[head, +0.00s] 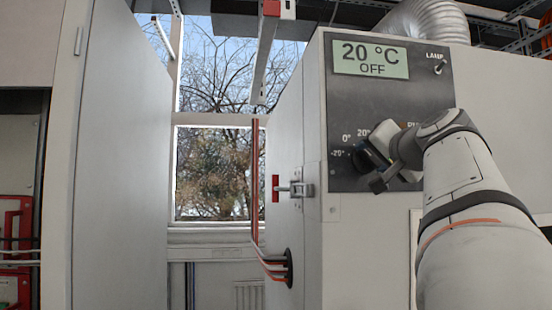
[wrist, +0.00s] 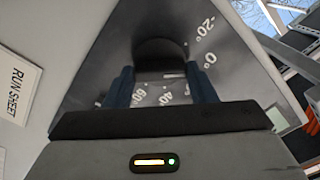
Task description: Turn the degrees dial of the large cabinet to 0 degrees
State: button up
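The degrees dial (wrist: 160,52) is a dark round knob on the grey control panel of the large cabinet. In the wrist view, labels from -20° through 0° to 60° curve around it; the 20° label is partly hidden. A short white mark shows at the knob's lower right edge. My gripper (wrist: 161,82) has its two blue fingers on either side of the knob's near edge, close to it; whether they press on it I cannot tell. In the head view my gripper (head: 368,160) covers most of the dial. The display (head: 371,59) reads 20 °C, OFF.
A LAMP toggle switch (head: 439,67) sits at the panel's upper right. A latch (head: 298,189) and cables (head: 270,265) are on the cabinet's left side. A run sheet (wrist: 18,82) shows in the wrist view. A tall grey cabinet (head: 120,150) stands left of the window.

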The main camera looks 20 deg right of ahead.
jog(key=c, duration=0.4)
jog(key=shift+m, duration=0.6)
jog(key=shift+c, duration=0.2)
jog(key=o, duration=1)
jog(key=shift+s, duration=0.1)
jog(key=shift+s+f+b, duration=0.1)
jog(key=shift+s+b, duration=0.2)
jog(key=b+v, duration=0.2)
jog(key=v, duration=0.5)
jog(key=shift+a, duration=0.1)
